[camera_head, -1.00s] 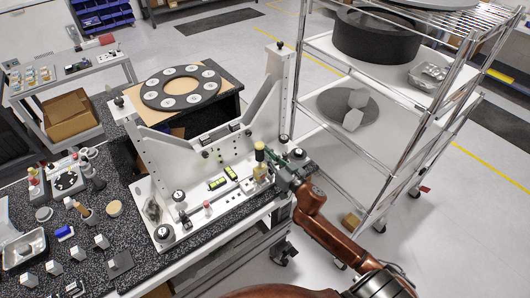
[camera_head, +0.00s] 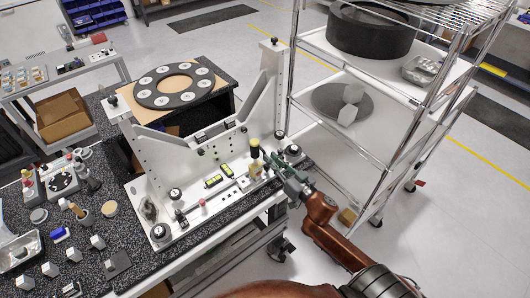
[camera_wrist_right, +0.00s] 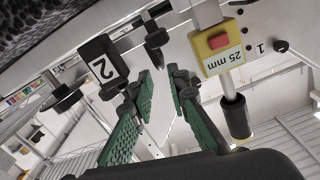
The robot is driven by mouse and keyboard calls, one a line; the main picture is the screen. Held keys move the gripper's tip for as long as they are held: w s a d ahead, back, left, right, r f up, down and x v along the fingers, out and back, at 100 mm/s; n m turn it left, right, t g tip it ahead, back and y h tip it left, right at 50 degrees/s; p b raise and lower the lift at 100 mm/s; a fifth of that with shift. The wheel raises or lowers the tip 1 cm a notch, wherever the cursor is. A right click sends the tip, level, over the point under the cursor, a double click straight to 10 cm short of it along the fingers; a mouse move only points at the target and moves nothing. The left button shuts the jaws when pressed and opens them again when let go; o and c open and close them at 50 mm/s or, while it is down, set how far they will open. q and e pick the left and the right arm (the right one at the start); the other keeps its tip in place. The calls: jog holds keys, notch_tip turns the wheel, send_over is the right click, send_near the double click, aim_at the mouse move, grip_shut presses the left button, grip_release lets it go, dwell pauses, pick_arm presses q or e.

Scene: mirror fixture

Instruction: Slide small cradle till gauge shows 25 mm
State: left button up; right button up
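The white fixture (camera_head: 190,150) stands on the speckled bench, with yellow-green units (camera_head: 213,181) and small parts along its base. My right gripper (camera_head: 276,162) is beside that post, at the fixture's right end. In the right wrist view, the green fingers (camera_wrist_right: 164,78) are apart with nothing between them. A yellow block with a red patch and an inverted "25 mm" label (camera_wrist_right: 217,48) is right of the fingertips. A black block marked "2" (camera_wrist_right: 103,66) is to the left. I cannot tell which part is the small cradle. My left gripper is not in view.
A dark ring with white discs (camera_head: 174,86) lies behind the fixture. Small blocks and tools crowd the bench's left side.

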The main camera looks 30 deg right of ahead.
jog(key=s, duration=0.5)
jog(key=shift+s+d, duration=0.15)
jog(key=shift+d, duration=0.1)
